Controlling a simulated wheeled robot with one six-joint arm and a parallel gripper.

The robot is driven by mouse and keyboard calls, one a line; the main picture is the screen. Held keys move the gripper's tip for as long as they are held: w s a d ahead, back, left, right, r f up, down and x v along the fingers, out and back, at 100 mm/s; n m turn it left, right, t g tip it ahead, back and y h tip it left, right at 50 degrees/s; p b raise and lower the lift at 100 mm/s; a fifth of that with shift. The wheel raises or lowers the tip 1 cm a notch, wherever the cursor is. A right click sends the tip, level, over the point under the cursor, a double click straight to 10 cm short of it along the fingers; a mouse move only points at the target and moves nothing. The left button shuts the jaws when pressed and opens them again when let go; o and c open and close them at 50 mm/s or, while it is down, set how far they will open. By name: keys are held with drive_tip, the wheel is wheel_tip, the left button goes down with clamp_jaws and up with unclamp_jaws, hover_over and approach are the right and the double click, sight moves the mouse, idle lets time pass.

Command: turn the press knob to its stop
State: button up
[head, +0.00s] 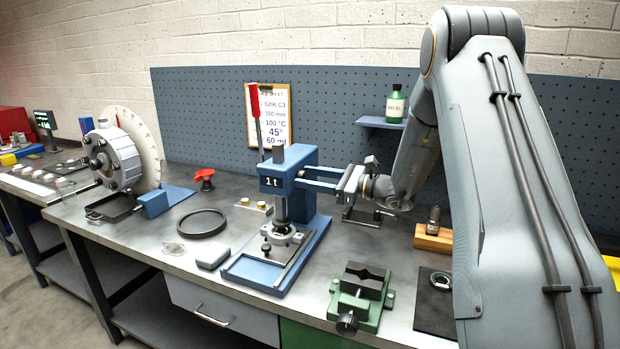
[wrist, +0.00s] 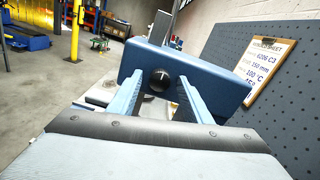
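The blue arbor press (head: 305,158), marked "1t", stands on the bench in the head view. In the wrist view, the dark round press knob (wrist: 159,80) sits on the side face of the blue press head (wrist: 215,84). It has a pale line across it. My gripper (head: 312,178) is level with the press head, reaching in from the right. In the wrist view my gripper (wrist: 160,92) is open, with one blue finger on each side of the knob and a gap visible around it.
A red-handled lever (head: 255,105) rises behind the press. A pegboard (head: 205,115) with a spec sheet (head: 274,115) stands behind.

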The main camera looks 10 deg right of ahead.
drive_tip(key=c, duration=1)
drive_tip(key=shift+m, duration=0.3)
drive_tip(key=m+p, duration=0.1)
drive_tip(key=m, duration=0.3)
drive_tip(key=shift+r, duration=0.1)
drive_tip(key=m+p, duration=0.2)
drive_tip(key=m, duration=0.3)
drive_tip(key=m+p, duration=0.1)
drive_tip(key=m, duration=0.3)
drive_tip(key=shift+m+p, duration=0.8)
drive_tip(key=shift+m, duration=1.3)
